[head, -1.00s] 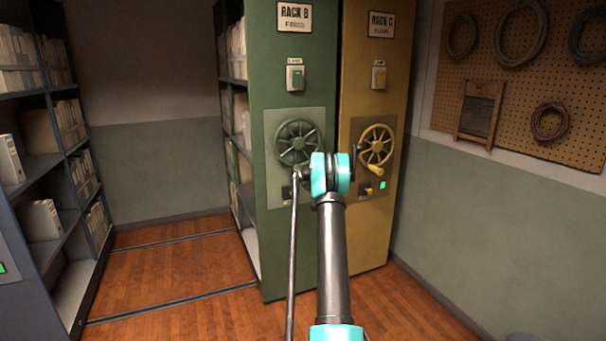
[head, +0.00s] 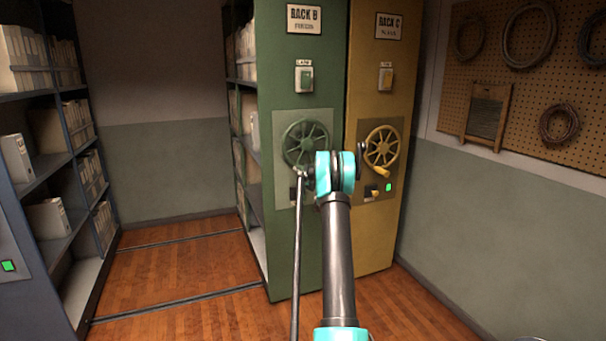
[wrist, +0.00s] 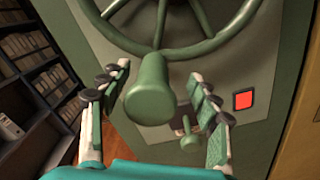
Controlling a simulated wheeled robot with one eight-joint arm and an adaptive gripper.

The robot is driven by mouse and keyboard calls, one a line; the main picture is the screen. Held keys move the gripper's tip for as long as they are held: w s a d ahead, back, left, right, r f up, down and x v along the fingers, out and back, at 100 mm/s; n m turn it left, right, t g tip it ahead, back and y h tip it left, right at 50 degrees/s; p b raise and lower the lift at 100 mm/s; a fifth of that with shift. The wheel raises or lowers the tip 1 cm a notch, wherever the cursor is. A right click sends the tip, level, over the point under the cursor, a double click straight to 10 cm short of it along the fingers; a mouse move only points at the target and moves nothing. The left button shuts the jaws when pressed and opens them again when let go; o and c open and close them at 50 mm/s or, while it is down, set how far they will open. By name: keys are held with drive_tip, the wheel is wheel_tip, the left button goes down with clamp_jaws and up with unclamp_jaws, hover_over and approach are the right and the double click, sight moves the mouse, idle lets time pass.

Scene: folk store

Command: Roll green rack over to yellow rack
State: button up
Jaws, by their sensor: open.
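The green rack (head: 280,90), labelled RACK B, stands beside the yellow rack (head: 368,95), labelled RACK C, with a narrow dark gap between them. The green rack's handwheel (head: 306,146) is partly covered by my arm. In the wrist view, the wheel's knob handle (wrist: 151,92) sits between the two fingers of my gripper (wrist: 158,98), which are open and apart on either side of it. A small green lever (wrist: 189,140) and a red light (wrist: 243,100) show below the wheel. The yellow rack has a yellow handwheel (head: 381,146) and a green light (head: 389,187).
A blue-grey rack (head: 75,250) with boxes stands at the left. Floor rails (head: 180,302) cross the open wood floor between it and the green rack. A pegboard (head: 545,100) with coils hangs on the right wall.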

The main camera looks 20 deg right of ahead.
drive_tip(key=s, duration=0.9)
drive_tip(key=shift+s+d, duration=0.15)
drive_tip(key=shift+s, duration=0.1)
idle(0.3)
idle(0.4)
drive_tip(key=s+a+r+m+h, duration=0.3)
drive_tip(key=s+r+m+h, duration=0.2)
drive_tip(key=s+r+m, duration=0.3)
drive_tip(key=s+a+m+g+h, duration=0.2)
drive_tip(key=s+a+m+g, duration=0.2)
drive_tip(key=s+m, duration=0.65)
drive_tip(key=s+a+f+m+g+y, duration=0.2)
drive_tip(key=s+a+f, duration=0.4)
drive_tip(key=s, duration=0.7)
drive_tip(key=s+a+f+m+g+y, duration=0.2)
drive_tip(key=s+a+f+m+g, duration=0.2)
drive_tip(key=s, duration=1)
drive_tip(key=s+a+f+m+g+y, duration=0.2)
drive_tip(key=s+a+f+m, duration=0.3)
drive_tip(key=s+a+f, duration=0.5)
drive_tip(key=s+a+g, duration=0.1)
drive_tip(key=s+a, duration=0.1)
drive_tip(key=s, duration=0.2)
drive_tip(key=shift+s+a+f+m+g+y, duration=0.2)
drive_tip(key=shift+a+m+g+y, duration=0.1)
drive_tip(key=shift+m+g, duration=0.1)
